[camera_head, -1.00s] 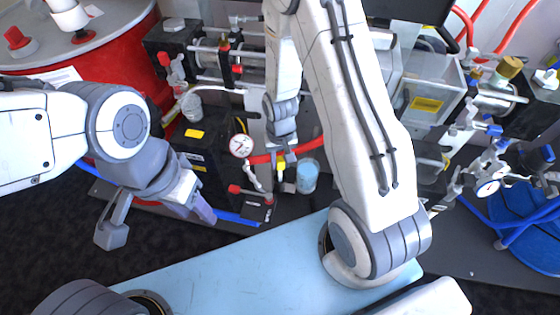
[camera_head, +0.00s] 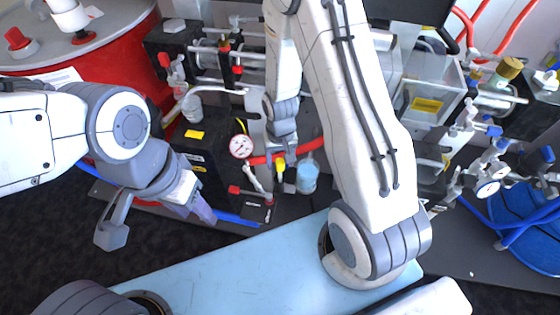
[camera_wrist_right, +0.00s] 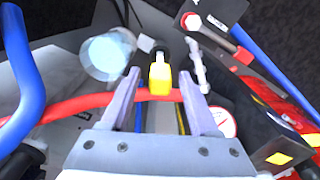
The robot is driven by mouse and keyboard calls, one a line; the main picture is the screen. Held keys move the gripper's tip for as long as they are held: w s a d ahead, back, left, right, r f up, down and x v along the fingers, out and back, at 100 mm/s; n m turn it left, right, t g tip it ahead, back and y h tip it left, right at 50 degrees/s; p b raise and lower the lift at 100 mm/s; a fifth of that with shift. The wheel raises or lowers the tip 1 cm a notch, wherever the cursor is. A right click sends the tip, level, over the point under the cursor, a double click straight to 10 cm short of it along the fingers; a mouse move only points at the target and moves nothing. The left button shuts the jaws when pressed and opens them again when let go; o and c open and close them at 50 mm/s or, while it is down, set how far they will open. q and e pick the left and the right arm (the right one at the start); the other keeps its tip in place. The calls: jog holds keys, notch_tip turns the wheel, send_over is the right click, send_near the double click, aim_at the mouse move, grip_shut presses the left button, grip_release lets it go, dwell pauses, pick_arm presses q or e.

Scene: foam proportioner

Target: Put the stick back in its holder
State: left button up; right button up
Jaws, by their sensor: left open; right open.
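I cannot tell for certain which part is the stick or its holder. A thin rod with a red end (camera_wrist_right: 192,22) lies over a dark plate in the right wrist view; a red piece (camera_head: 234,189) shows at the matching spot in the head view. My left gripper (camera_head: 158,222) is open and empty at the left, above the dark floor.
A clear cup with bluish contents (camera_head: 307,177) stands close beside the right gripper. A pressure gauge (camera_head: 241,146) and a red hose (camera_head: 308,147) are near it. Pipes and valves crowd the back, a red drum (camera_head: 110,65) stands at left. A blue hose (camera_wrist_right: 24,75) crosses the wrist view.

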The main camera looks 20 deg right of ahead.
notch_tip(320, 180, up, 11)
jog(key=p, duration=0.2)
jog(key=s+a+r+n, duration=0.5)
jog(key=s+a+r, duration=0.1)
jog(key=s, duration=0.3)
jog(key=s+a+r+n+y, duration=0.1)
jog(key=s+a+r+n, duration=0.3)
jog(key=s+a+r, duration=0.2)
jog(key=s+r, duration=0.2)
jog(key=s, duration=0.1)
jog(key=shift+a+n, duration=0.25)
jog(key=shift+n, duration=0.15)
